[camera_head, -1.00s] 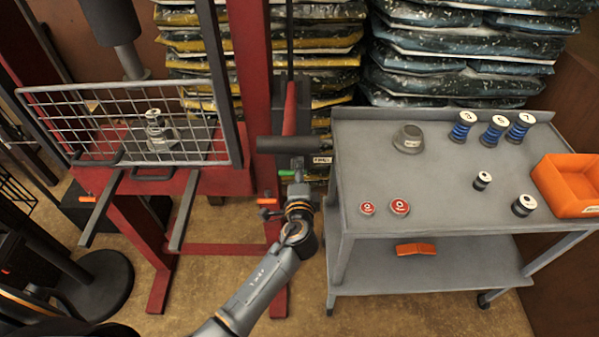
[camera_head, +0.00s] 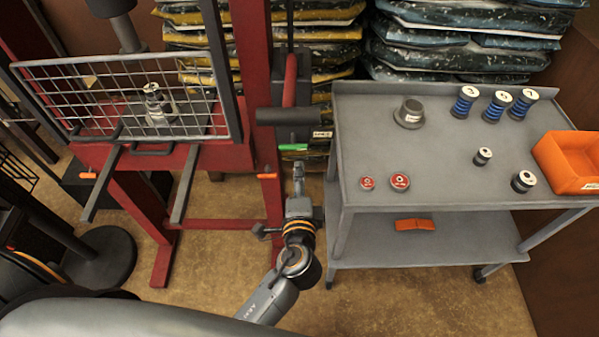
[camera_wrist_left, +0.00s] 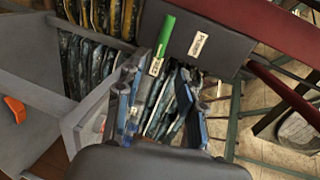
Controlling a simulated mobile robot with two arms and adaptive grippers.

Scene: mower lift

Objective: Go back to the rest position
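My left gripper (camera_head: 298,180) is in front of the red lift frame (camera_head: 254,80), left of the grey cart. In the left wrist view its two fingers (camera_wrist_left: 158,82) stand apart with nothing between them. I see a gap between the gripper and the green handle in the head view. My right gripper is not in view.
The grey cart (camera_head: 370,150) stands close on the right, with blue spools (camera_head: 465,102), red-topped discs (camera_head: 399,182) and an orange bin (camera_head: 575,160). A wire guard (camera_head: 100,95) and two forks (camera_head: 103,185) are at left. Open floor (camera_head: 225,270) lies below.

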